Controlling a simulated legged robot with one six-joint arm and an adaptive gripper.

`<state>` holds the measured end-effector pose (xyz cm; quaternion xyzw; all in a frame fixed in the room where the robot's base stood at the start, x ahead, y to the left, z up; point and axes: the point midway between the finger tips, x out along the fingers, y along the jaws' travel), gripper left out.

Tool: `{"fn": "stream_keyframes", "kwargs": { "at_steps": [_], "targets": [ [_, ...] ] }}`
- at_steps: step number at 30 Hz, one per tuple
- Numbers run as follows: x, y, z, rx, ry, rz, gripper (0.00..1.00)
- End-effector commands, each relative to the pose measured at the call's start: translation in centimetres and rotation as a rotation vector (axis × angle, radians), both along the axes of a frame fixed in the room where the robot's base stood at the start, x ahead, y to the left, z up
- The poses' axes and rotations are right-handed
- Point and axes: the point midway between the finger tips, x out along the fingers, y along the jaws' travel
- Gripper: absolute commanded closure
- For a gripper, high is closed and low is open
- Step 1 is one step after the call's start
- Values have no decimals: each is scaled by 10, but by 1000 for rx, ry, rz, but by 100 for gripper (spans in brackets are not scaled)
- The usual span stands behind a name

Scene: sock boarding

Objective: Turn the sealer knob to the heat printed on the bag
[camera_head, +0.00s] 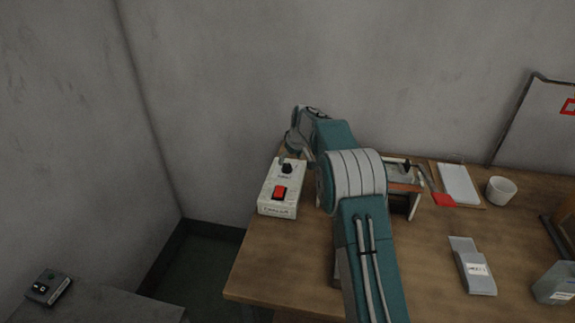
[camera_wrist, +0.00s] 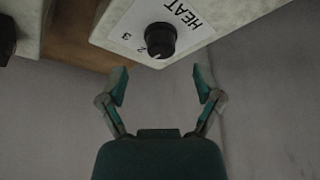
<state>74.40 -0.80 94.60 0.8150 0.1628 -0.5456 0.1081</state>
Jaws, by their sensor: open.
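The white control box (camera_head: 270,207) stands at the table's left end, with a black knob (camera_head: 287,168) and a red switch (camera_head: 280,192). In the wrist view, the black knob (camera_wrist: 161,40) sits on a white plate marked HEAT, with 3 and 2 readable beside it. I cannot tell which number it is set to. My gripper (camera_wrist: 160,84) is open and empty, its fingertips apart from the knob and just below it in that view. A flat grey bag (camera_head: 466,248) with a white label lies on the table; its print is too small to read.
My arm crosses the table and partly hides the sealer frame (camera_head: 415,203) right of the box. A white cup (camera_head: 501,190), a white pad (camera_head: 459,184) and a red piece (camera_head: 443,200) lie farther right. A grey container (camera_head: 555,284) stands at the right edge.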

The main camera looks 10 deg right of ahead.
Motion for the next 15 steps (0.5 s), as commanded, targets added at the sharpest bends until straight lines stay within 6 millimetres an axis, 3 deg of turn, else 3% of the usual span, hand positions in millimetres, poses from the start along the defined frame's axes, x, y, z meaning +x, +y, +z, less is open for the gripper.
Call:
{"fn": "stream_keyframes", "kwargs": {
  "at_steps": [6,15],
  "targets": [
    [11,5,-30,0,0,0,16],
    [15,6,-38,0,-2,0,16]
  ]
}}
